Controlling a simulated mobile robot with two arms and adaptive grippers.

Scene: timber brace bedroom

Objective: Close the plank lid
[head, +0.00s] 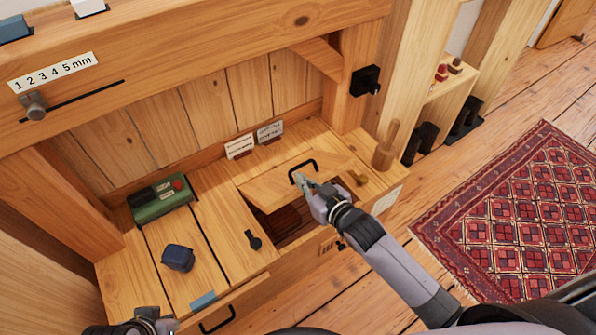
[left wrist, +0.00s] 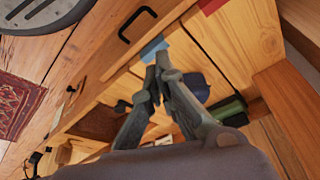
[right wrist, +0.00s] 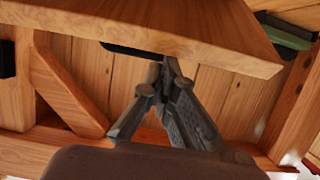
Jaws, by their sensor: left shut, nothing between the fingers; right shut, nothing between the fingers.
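The plank lid (head: 268,188) stands partly raised and tilted over an open compartment (head: 287,223) in the bench top. A black handle (head: 302,162) is on the lid. My right gripper (head: 304,184) is shut and empty, close to the lid beside the handle. In the right wrist view the lid (right wrist: 170,22) spans the top of the picture, with the shut fingertips (right wrist: 168,66) just below its edge; whether they touch it I cannot tell. My left gripper (left wrist: 157,62) is shut and empty near the bench's front left; it shows partly at the head view's bottom edge.
On the bench top are a green box (head: 160,199), a dark blue object (head: 178,257), a black latch-like piece (head: 253,240) and a wooden peg (head: 386,146). A drawer handle (head: 217,321) is at the front. A red rug (head: 515,215) lies on the floor at right.

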